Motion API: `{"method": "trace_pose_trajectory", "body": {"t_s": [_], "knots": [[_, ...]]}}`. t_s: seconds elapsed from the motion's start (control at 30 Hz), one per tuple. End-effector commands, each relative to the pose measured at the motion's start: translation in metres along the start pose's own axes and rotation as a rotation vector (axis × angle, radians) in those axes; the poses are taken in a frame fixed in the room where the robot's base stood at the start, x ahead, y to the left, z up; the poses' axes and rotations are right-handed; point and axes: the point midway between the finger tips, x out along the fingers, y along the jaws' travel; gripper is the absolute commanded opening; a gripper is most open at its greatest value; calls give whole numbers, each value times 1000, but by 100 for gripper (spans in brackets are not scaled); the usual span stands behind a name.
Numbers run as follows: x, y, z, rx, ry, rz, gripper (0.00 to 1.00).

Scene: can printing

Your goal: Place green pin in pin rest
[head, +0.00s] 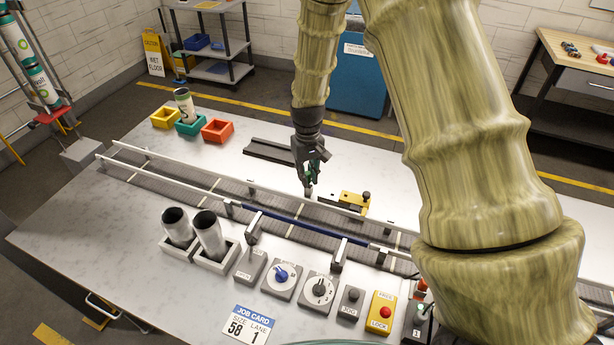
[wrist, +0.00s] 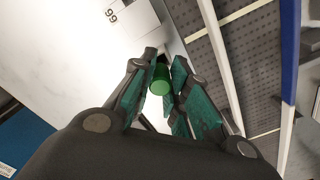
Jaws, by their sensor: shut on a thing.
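My gripper (head: 311,176) is shut on the green pin, just above the table behind the conveyor. In the wrist view, the pin's round green end (wrist: 161,80) shows between the teal finger pads of my gripper (wrist: 163,84). In the head view, a short grey piece (head: 308,190) shows below the fingertips; the rest of the pin is mostly hidden by the fingers. I cannot tell which fixture is the pin rest. A long dark rail (head: 268,151) lies left of the gripper, and a yellow block (head: 354,199) with a dark knob stands to its right.
The conveyor (head: 180,188) with pale side rails runs in front of the gripper. Two silver cans (head: 208,232) stand in white holders, beside knobs and a red lock button (head: 385,312). Yellow, teal and red trays (head: 218,130) stand at the back left.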

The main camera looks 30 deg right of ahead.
Motion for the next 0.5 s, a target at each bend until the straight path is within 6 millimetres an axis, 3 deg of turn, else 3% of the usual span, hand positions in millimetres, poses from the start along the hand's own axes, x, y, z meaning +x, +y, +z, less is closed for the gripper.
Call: {"method": "trace_pose_trajectory", "body": {"t_s": [0.4,0.43,0.5], "knots": [[19,0,-5,-1,9,1,0],[19,0,-5,-1,8,1,18],[19,0,-4,-1,8,1,31]]}}
